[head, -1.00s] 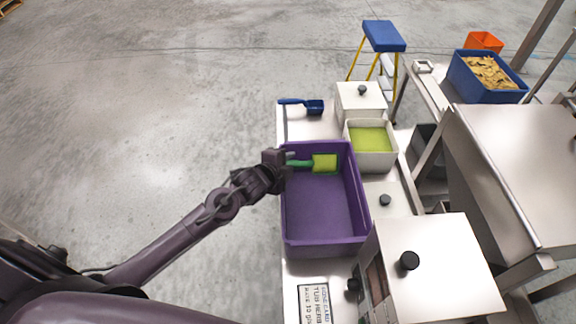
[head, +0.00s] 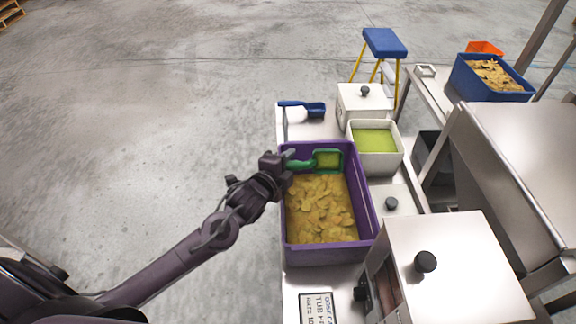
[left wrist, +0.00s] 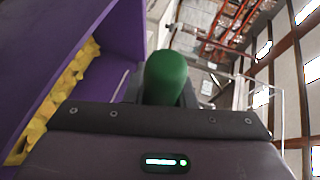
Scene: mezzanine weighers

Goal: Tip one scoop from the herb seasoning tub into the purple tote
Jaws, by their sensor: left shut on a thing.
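The purple tote (head: 374,222) stands on the steel bench and holds a layer of yellow-brown chips (head: 322,215). My left gripper (head: 286,162) is shut on the handle of a green scoop (head: 316,164) at the tote's far left edge. The scoop's bowl is over the far end of the tote; yellow-green shows inside its green rim. The open white tub (head: 381,164) of yellow-green herb seasoning stands just right of the tote's far end. In the left wrist view the green handle (left wrist: 166,76) rises from the gripper, beside the tote wall (left wrist: 122,35). My right gripper is out of view.
A lidded white tub (head: 362,112) and a blue scoop (head: 312,109) sit behind the tote. A steel box with a black knob (head: 425,262) stands near right, by a printed card (head: 319,308). A blue crate (head: 480,94) of chips stands far right. Floor at left is clear.

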